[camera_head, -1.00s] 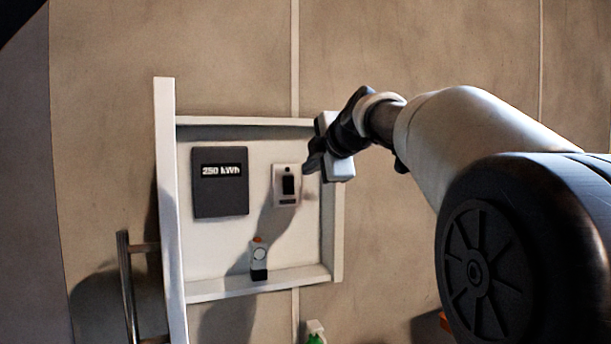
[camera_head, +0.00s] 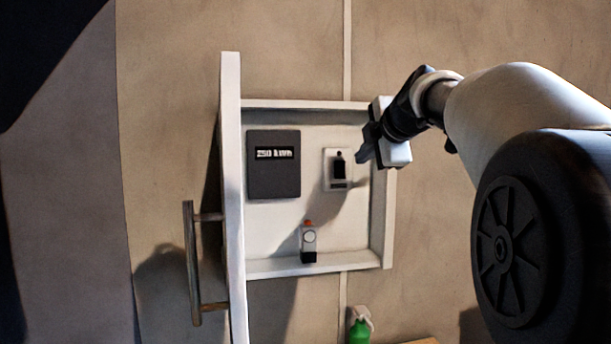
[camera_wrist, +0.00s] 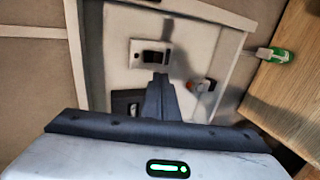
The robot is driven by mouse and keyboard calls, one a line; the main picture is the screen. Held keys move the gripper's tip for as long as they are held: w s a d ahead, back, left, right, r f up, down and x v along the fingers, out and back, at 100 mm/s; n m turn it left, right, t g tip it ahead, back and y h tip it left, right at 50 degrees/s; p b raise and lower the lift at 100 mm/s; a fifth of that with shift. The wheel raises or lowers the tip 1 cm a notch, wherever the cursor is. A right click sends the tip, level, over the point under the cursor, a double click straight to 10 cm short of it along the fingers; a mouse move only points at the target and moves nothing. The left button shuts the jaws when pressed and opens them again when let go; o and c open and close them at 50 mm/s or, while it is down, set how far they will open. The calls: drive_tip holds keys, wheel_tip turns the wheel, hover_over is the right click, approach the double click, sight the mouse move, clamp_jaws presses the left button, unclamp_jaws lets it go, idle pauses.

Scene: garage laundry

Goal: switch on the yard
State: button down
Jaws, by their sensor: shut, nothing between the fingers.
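The wall switch (camera_head: 338,184) is a small pale plate with a dark rocker, fixed to the back panel of an open white wall box (camera_head: 310,268). In the wrist view the switch (camera_wrist: 136,46) lies just beyond my fingertips. My gripper (camera_head: 364,155) is shut and empty, in front of the box's right side and just right of the switch. In the wrist view my closed fingers (camera_wrist: 160,80) point at the panel below the rocker. They appear apart from the switch, but contact is hard to judge. No label on the switch is readable.
A dark meter (camera_head: 273,180) reading about 250 kWh sits left of the switch. A small device with an orange top (camera_head: 308,240) stands on the box's lower ledge. The open door (camera_head: 232,180) with its handle (camera_head: 190,260) projects at left. A green bottle (camera_head: 359,331) is below.

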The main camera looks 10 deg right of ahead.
sight(341, 175)
drive_tip(key=shift+d, duration=0.15)
drive_tip(key=p+x, duration=0.4)
drive_tip(key=x, duration=0.9)
drive_tip(key=shift+w, duration=0.2)
drive_tip(key=shift+w+f, duration=0.2)
drive_tip(key=f+b, duration=0.1)
drive_tip(key=b, duration=0.2)
drive_tip(key=shift+w+f+t, duration=0.1)
drive_tip(key=shift+w+t, duration=0.05)
drive_tip(key=shift+t, duration=0.15)
drive_tip(key=shift+r, duration=0.5)
drive_tip(key=shift+r+p, duration=0.1)
drive_tip(key=shift+p, duration=0.25)
